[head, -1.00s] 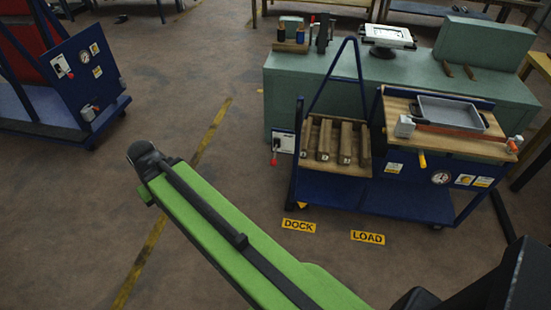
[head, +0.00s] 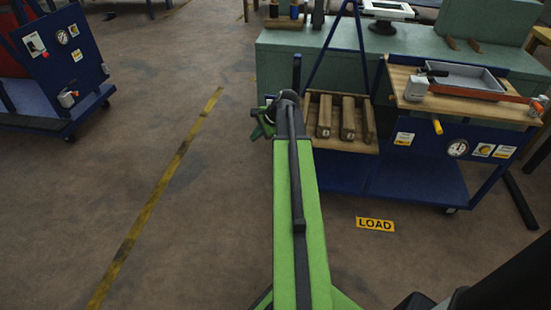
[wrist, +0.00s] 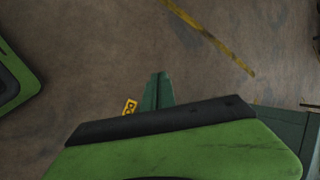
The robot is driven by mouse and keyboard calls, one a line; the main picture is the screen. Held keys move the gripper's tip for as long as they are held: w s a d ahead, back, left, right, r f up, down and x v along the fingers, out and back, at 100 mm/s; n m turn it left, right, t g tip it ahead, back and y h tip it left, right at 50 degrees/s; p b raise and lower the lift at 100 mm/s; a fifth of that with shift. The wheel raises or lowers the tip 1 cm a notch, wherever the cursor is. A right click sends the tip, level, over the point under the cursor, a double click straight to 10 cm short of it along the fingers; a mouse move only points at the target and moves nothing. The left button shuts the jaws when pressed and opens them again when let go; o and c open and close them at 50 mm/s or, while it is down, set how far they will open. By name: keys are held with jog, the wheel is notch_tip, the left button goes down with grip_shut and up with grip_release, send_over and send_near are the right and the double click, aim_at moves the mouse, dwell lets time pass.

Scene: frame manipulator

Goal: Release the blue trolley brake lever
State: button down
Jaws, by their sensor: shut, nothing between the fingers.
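A blue trolley (head: 400,182) stands at the right with a wooden top and a lower blue deck. The white plate with the red-tipped lever at its left end is hidden behind my arm and gripper in the head view. My gripper (head: 263,122) is beside that left end; whether it touches anything is not clear. In the wrist view my gripper's green fingers (wrist: 158,77) are together, with floor beyond them. A second blue trolley (head: 80,60) at the left carries a white plate with a red-tipped lever (head: 34,44).
The right trolley holds wooden blocks (head: 348,118), a grey tray (head: 465,78) and a yellow handle (head: 437,125). A green bench (head: 330,60) stands behind. A LOAD sign (head: 375,224) lies on the floor. Open floor with a yellow line (head: 165,185) lies left.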

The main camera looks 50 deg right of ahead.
jog(key=s+d+f+m+t+h+b, duration=0.1)
jog(key=s+d+f+m, duration=0.1)
jog(key=d, duration=0.5)
jog(key=s+d+f+m+t+b, duration=0.1)
jog(key=s+d+m, duration=0.3)
jog(key=d, duration=0.4)
jog(key=shift+s+f+m+h+b, duration=0.4)
jog(key=shift+s+f+b, duration=0.1)
jog(key=shift+s+b, duration=0.3)
jog(key=shift+a, duration=0.1)
jog(key=b+x, duration=0.7)
jog(key=x, duration=0.3)
jog(key=shift+w+a+r+p, duration=0.35)
jog(key=shift+a+r+p, duration=0.3)
jog(key=shift+r+p, duration=0.1)
jog(key=shift+w+a+r+p, duration=0.3)
jog(key=shift+a+r+p, duration=0.35)
jog(key=shift+r, duration=0.1)
